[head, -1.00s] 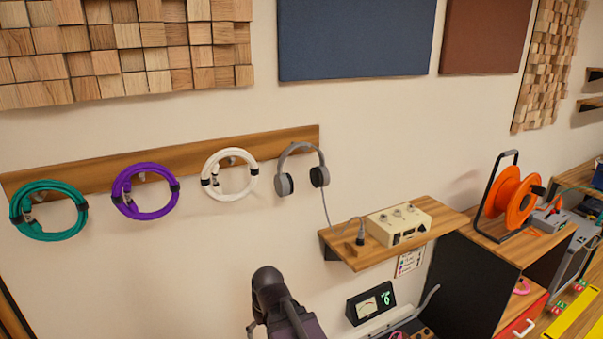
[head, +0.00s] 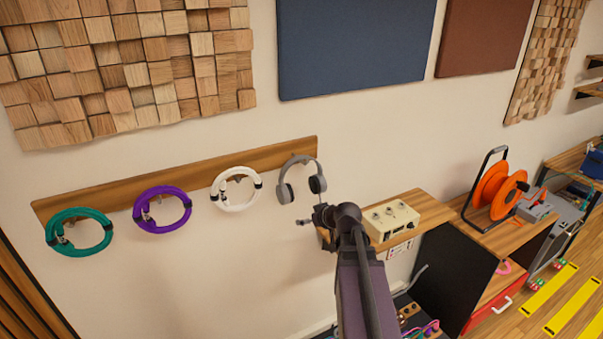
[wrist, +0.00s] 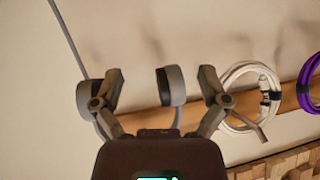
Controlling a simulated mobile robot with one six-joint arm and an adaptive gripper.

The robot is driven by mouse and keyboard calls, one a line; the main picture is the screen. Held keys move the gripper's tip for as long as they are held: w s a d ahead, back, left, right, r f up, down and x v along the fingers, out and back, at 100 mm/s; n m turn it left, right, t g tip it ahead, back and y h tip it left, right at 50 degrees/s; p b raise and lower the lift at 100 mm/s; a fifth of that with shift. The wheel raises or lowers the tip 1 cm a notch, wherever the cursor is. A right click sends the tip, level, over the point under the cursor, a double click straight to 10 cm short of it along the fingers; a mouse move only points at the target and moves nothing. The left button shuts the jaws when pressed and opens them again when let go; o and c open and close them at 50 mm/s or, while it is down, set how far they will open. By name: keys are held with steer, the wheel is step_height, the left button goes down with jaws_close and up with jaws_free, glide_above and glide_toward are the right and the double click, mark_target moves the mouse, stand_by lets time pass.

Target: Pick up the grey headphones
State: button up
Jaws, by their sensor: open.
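The grey headphones (head: 300,180) hang from the wooden wall rail (head: 190,177), with both ear cups hanging below the band. In the wrist view, which is upside down, the headphones' ear cups (wrist: 172,86) show around my fingers. One cup lies between the fingers and the other is partly behind the left finger. My gripper (wrist: 162,80) is open and empty. In the head view my gripper (head: 312,222) is just below the headphones, partly hidden by my arm. I cannot tell whether a finger touches a cup.
White (head: 236,189), purple (head: 162,210) and teal (head: 78,232) cable coils hang to the left. A grey cord (wrist: 68,38) runs from one cup. To the right, a wooden shelf (head: 402,240) holds a cream box (head: 390,221). An orange reel (head: 500,190) stands further right.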

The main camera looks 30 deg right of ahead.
mark_target(322, 183)
steer(key=d+r+m+t+h+p, duration=0.1)
steer(key=d+r+t+h+p, duration=0.1)
steer(key=d+r, duration=0.8)
steer(key=t+p, duration=0.1)
steer(key=p, duration=0.1)
steer(key=shift+d+p, duration=0.2)
steer(key=shift+p, duration=0.15)
steer(key=shift+f, duration=0.1)
steer(key=b+x, duration=0.3)
steer(key=x, duration=0.4)
steer(key=shift+w+d+f, duration=0.1)
steer(key=shift+w+f, duration=0.1)
steer(key=shift+w, duration=0.15)
steer(key=shift+w+f, duration=0.1)
steer(key=shift+w, duration=0.3)
steer(key=shift+f+b+x, duration=0.2)
steer(key=shift+b+x, duration=0.45)
steer(key=shift+x, duration=0.35)
steer(key=shift+f+b+x, duration=0.15)
steer(key=shift+b+x, duration=0.5)
steer(key=shift+x, duration=0.35)
steer(key=shift+w+f, duration=0.15)
steer(key=shift+w, duration=0.3)
